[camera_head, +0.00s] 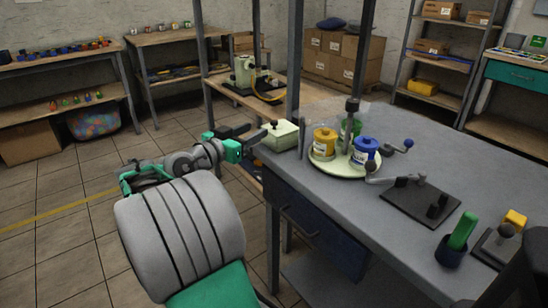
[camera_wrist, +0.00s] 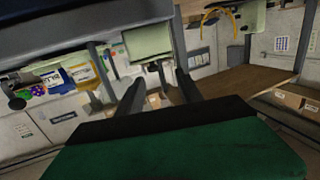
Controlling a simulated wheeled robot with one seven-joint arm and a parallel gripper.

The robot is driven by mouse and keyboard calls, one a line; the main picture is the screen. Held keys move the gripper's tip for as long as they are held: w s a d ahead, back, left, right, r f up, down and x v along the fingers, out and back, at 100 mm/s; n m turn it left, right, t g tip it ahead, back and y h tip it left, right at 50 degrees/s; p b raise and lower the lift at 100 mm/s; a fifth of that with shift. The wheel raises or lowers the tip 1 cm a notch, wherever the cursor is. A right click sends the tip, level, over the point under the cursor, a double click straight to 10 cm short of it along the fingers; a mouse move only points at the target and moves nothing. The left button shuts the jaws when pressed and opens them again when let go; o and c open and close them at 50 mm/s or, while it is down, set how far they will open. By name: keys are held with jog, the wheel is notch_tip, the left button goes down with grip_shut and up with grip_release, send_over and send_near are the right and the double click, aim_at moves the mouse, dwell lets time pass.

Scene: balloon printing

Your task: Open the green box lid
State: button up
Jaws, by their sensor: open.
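The pale green box (camera_head: 281,136) sits on the near left corner of the grey workbench, with its lid down and a small dark knob on top. My gripper (camera_head: 250,133) is just left of the box, level with its upper part. Its dark fingers are apart and point toward the box; I see nothing between them. In the wrist view, which looks turned over, the box (camera_wrist: 149,38) lies beyond the open fingers of my gripper (camera_wrist: 160,92). I cannot tell whether a finger touches the box.
A round pale tray (camera_head: 343,170) with yellow, blue and green pots stands right of the box, by a dark post (camera_head: 297,60). A black plate with a lever (camera_head: 420,198) and a green-handled tool (camera_head: 460,238) are farther right. A wooden table (camera_head: 265,100) stands behind.

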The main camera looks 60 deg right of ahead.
aim_at(272, 123)
jog(key=shift+s+d+f+m+g+h, duration=0.1)
jog(key=shift+s+d+m+g+h, duration=0.25)
jog(key=shift+s+d, duration=0.4)
jog(key=x, duration=0.6)
jog(key=shift+d+b, duration=0.3)
jog(key=shift+d, duration=0.15)
jog(key=shift+c, duration=0.4)
grip_shut()
